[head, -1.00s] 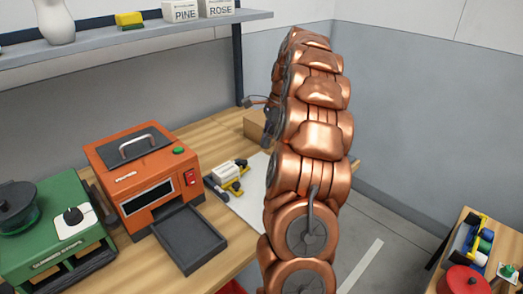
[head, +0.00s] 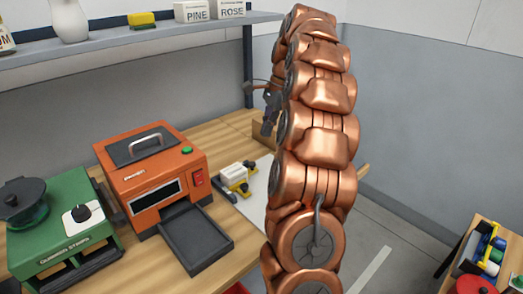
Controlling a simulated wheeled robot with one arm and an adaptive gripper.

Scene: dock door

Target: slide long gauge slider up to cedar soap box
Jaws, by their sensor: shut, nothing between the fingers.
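My gripper (head: 268,120) shows only in part, as dark fingers at the left edge of my copper arm, above the back of the bench; it looks shut and empty. I cannot make out a long gauge or its slider; my arm covers much of that part of the bench. No box marked cedar shows. White boxes marked PINE (head: 192,11) and ROSE (head: 231,9) stand on the wall shelf, and my arm hides what lies to their right. A small white block with yellow and black parts (head: 236,177) sits on the bench, left of my arm.
An orange machine (head: 152,172) with a dark tray (head: 196,241) stands on the wooden bench, beside a green machine (head: 62,224). A cardboard box (head: 264,134) is partly hidden behind my gripper. A side table (head: 484,229) with coloured items stands at the right.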

